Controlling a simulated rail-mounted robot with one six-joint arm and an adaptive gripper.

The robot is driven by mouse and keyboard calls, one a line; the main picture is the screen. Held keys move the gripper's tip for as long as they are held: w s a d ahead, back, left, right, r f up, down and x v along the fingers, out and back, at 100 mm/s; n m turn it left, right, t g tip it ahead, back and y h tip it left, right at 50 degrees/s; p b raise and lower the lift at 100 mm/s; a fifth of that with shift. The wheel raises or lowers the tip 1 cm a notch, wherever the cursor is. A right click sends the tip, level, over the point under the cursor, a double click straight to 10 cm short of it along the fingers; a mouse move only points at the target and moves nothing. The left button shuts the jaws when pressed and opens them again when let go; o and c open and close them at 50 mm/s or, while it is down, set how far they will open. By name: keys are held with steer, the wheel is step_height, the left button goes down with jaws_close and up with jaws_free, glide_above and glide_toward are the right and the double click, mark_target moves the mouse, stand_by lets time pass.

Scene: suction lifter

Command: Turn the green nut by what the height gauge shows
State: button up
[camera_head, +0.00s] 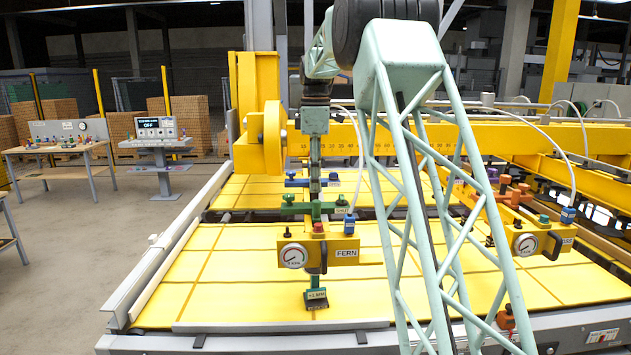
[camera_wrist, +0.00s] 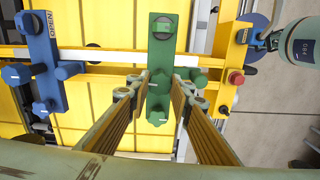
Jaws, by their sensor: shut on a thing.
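The green nut (camera_wrist: 157,117) shows in the wrist view at the near end of a green crosspiece (camera_wrist: 165,55), with a pale mark on it. My gripper (camera_wrist: 160,78) is shut on it, one finger on each side; the exact contact is hard to see. In the head view my gripper (camera_head: 315,183) points straight down over the green crosspiece (camera_head: 296,208). A green foot (camera_head: 316,303) below carries a small label (camera_head: 316,295) that seems to read "+2 MM". A round dial (camera_head: 293,256) sits on the yellow block marked FERN (camera_head: 345,253).
A blue crosspiece (camera_wrist: 45,60) stands left of the green one in the wrist view. A red knob (camera_wrist: 236,78) and grey cylinder (camera_wrist: 303,45) are at right. Another yellow block with a dial (camera_head: 526,244) is at right in the head view. Workbenches (camera_head: 60,150) stand at far left.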

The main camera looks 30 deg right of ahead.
steer(key=m+p, duration=0.3)
steer(key=m, duration=0.1)
steer(key=shift+r+m, duration=0.1)
steer(key=shift+m, duration=0.2)
steer(key=m+p, duration=0.2)
steer(key=m, duration=0.3)
steer(key=shift+p, duration=0.35)
steer(key=m+p, duration=0.1)
steer(key=m, duration=0.3)
steer(key=shift+m+p, duration=0.5)
steer(key=shift+m, duration=1.1)
steer(key=o, duration=0.9)
